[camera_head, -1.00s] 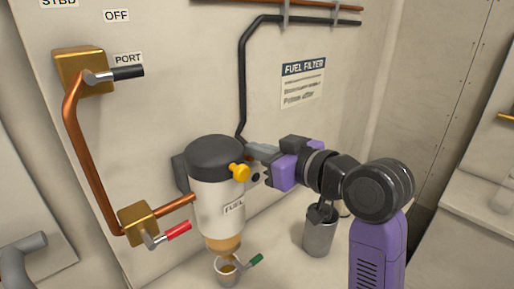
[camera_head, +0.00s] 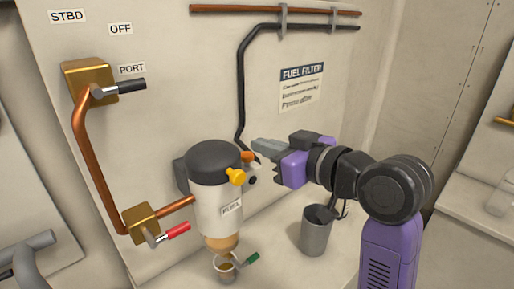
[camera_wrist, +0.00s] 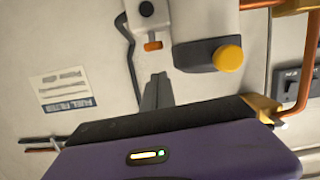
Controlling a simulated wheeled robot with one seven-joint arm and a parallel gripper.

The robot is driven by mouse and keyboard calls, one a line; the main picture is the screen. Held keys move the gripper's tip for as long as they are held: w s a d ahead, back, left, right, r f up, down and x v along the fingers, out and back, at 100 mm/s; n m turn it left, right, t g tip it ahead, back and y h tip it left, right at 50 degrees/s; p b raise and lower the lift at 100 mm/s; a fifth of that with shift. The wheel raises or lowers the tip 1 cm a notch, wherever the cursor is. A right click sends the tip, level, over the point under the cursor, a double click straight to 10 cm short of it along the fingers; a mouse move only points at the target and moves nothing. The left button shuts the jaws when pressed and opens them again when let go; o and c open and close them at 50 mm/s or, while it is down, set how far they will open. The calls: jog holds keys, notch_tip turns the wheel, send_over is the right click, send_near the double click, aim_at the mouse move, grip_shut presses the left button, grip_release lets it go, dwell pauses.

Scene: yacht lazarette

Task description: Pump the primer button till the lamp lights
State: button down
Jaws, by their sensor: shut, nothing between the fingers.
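The fuel filter has a white body (camera_head: 218,208) and a black cap (camera_head: 212,158). A yellow knob (camera_head: 236,177) sticks out of the cap; it also shows in the wrist view (camera_wrist: 228,58). Beside the cap is a small orange piece (camera_head: 247,157), seen in the wrist view (camera_wrist: 153,46) just beyond the fingertips. A round black piece (camera_head: 252,180) sits below it. I cannot tell which is the primer button, nor pick out a lit lamp. My gripper (camera_head: 256,146) is shut and empty, just right of the orange piece; its fingers (camera_wrist: 158,77) appear apart from it.
A cup (camera_head: 226,268) with a green-handled drain stands below the filter. A grey metal can (camera_head: 316,232) stands under my arm. Copper pipe with a red-handled valve (camera_head: 150,235) and a black-handled valve (camera_head: 100,90) is on the left. A black hose (camera_head: 242,80) runs behind my gripper.

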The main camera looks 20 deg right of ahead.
jog(key=v, duration=0.6)
jog(key=shift+s+b, duration=0.3)
jog(key=shift+b, duration=0.05)
jog(key=shift+d+r, duration=0.1)
jog(key=shift+r, duration=0.05)
